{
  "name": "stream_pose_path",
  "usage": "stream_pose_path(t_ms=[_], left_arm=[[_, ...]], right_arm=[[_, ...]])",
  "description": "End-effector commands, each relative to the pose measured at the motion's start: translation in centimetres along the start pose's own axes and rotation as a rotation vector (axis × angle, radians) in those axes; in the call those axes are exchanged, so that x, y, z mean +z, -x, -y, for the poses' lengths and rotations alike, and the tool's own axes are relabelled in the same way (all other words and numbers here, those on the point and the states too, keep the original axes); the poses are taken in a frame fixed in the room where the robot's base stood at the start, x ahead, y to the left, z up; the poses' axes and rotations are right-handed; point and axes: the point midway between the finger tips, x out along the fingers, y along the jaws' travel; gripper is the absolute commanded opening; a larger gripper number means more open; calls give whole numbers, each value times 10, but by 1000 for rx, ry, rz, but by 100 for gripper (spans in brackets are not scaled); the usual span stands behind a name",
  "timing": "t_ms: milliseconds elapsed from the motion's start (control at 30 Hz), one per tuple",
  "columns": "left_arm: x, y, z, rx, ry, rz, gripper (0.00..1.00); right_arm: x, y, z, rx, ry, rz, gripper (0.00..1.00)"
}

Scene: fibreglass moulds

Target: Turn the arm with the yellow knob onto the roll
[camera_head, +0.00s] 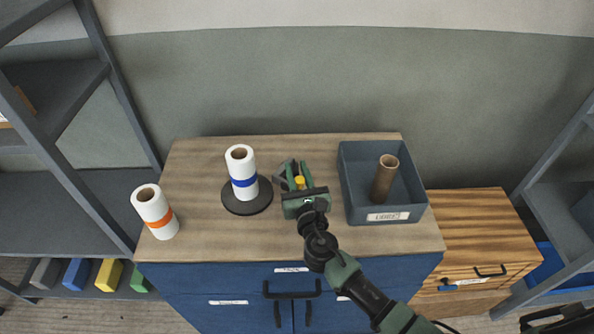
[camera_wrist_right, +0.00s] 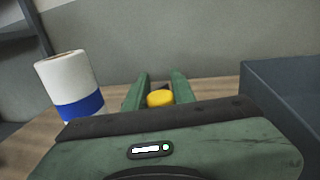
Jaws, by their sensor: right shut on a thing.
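A white roll with a blue band (camera_head: 242,170) stands upright on a round black base (camera_head: 247,205) on the cabinet top. It also shows at the left of the right wrist view (camera_wrist_right: 68,88). The yellow knob (camera_head: 300,182) is between the fingers of my right gripper (camera_head: 297,172), just right of the roll. In the right wrist view the knob (camera_wrist_right: 160,99) sits between the two green fingers, which are shut on it. The arm that carries the knob is mostly hidden by my gripper. My left gripper is not in view.
A white roll with an orange band (camera_head: 155,212) stands at the left edge of the wooden top (camera_head: 210,245). A dark grey labelled bin (camera_head: 360,213) holding a brown cardboard tube (camera_head: 384,178) is close to the right of my right gripper. Shelves flank both sides.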

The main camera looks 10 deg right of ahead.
Motion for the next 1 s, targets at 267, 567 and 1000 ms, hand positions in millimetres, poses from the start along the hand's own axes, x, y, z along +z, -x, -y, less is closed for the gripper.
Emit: stream_pose_path(t_ms=[267,567,1000], left_arm=[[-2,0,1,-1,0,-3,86],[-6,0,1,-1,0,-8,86],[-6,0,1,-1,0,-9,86]], right_arm=[[0,0,0,0,0,-1,0],[0,0,0,0,0,-1,0],[0,0,0,0,0,-1,0]])
